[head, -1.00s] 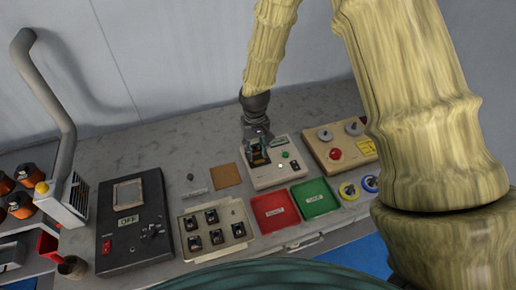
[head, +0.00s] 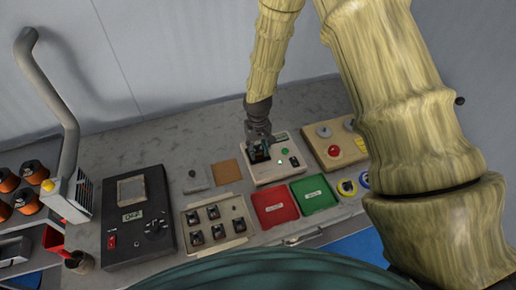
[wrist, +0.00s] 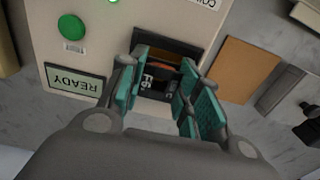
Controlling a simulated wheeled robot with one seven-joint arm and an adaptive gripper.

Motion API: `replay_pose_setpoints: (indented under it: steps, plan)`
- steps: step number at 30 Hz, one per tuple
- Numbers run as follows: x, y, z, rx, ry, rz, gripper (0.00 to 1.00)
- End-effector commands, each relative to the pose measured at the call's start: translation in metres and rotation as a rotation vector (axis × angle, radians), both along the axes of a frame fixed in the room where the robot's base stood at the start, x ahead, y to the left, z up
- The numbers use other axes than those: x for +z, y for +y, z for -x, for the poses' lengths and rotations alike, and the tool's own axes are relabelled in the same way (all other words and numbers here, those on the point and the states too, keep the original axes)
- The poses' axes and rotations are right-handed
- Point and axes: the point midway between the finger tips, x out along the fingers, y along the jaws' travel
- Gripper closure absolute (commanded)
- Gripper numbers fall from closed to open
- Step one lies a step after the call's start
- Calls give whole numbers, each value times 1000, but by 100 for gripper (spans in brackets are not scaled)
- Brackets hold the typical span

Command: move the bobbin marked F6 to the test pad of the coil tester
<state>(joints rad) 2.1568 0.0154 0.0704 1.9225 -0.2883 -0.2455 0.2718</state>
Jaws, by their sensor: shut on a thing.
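My gripper (head: 258,151) is at the left part of the coil tester (head: 288,173). In the wrist view, its teal fingers (wrist: 160,92) are shut on a dark bobbin (wrist: 157,84) with an F6 mark. The bobbin is at the test pad, a dark square area with a brown edge (wrist: 168,47) showing beyond it. The fingers hide part of the bobbin and pad, and I cannot tell whether the bobbin touches the pad. The tester (wrist: 105,18) has a green button (wrist: 71,27) and a display reading READY (wrist: 75,84).
A beige tray (head: 190,217) with several dark bobbins stands in front. A red tray (head: 274,207) and a green tray (head: 314,194) lie beside it. A brown mat (head: 226,172) is left of the tester. A black machine (head: 137,225) showing OFF stands further left.

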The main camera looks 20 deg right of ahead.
Motion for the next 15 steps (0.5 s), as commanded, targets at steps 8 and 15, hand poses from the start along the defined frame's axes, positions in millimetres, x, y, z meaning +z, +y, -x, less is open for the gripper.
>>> replay_pose_setpoints:
  steps: [8,15]
  plan:
    - [-2,0,0,0,0,0,45]
    - [-2,0,0,0,0,0,45]
